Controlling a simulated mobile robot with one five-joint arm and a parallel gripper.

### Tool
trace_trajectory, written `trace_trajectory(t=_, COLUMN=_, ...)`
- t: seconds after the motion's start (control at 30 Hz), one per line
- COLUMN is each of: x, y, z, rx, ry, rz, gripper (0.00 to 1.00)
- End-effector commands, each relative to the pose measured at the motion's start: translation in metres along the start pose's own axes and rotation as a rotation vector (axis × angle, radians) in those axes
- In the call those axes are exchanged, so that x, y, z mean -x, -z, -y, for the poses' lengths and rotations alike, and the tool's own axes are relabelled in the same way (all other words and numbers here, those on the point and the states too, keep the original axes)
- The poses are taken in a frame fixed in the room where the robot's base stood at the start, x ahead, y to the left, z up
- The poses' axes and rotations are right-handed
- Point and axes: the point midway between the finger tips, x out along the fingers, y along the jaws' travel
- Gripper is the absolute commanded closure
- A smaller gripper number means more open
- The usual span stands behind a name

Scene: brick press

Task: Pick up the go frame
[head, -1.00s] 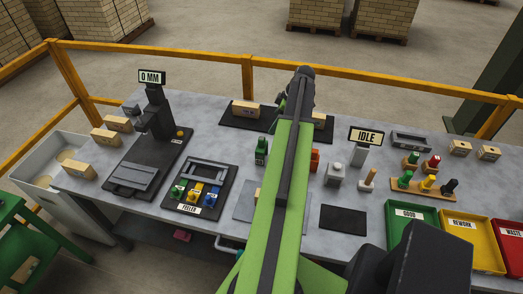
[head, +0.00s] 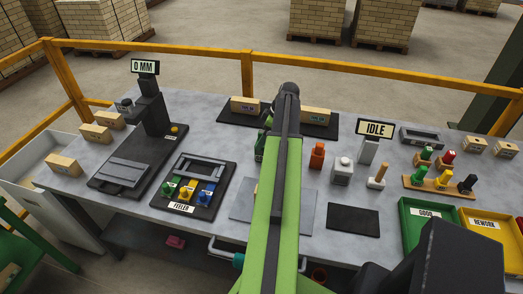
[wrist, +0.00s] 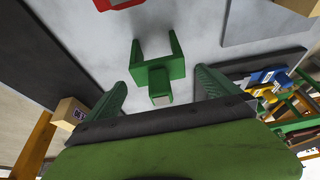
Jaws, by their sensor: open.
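The go frame (wrist: 158,72) is a green U-shaped fork with a short stub handle, on the grey bench top in the wrist view. Its prongs point away from my gripper and its handle points towards it. My gripper (wrist: 163,88) is open, with one green finger on each side of the handle and visible gaps between. In the head view the green frame (head: 259,147) is mostly hidden behind my arm, and the fingers there are largely hidden too.
A red-orange frame (head: 317,155) stands to the right; its edge shows in the wrist view (wrist: 118,3). The feeler rack (head: 181,208) and height gauge (head: 152,110) are left. A white-grey block (head: 341,172) and IDLE sign (head: 375,129) are right. Bricks (head: 245,105) lie on a dark mat behind.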

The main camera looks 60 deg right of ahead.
Motion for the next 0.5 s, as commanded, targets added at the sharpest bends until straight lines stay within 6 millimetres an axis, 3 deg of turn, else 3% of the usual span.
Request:
trace_trajectory(t=0.03, x=-0.0170, y=-0.0030, z=-0.0004, rx=0.001, ry=0.000, rz=0.000, gripper=0.00)
trace_trajectory(t=0.1, x=-0.0219, y=-0.0022, z=-0.0005, rx=0.001, ry=0.000, rz=0.000, gripper=0.00)
trace_trajectory(t=0.33, x=-0.0184, y=-0.0003, z=-0.0006, rx=0.000, ry=0.000, rz=0.000, gripper=0.01)
trace_trajectory(t=0.5, x=-0.0183, y=-0.0005, z=-0.0006, rx=0.000, ry=0.000, rz=0.000, gripper=0.24)
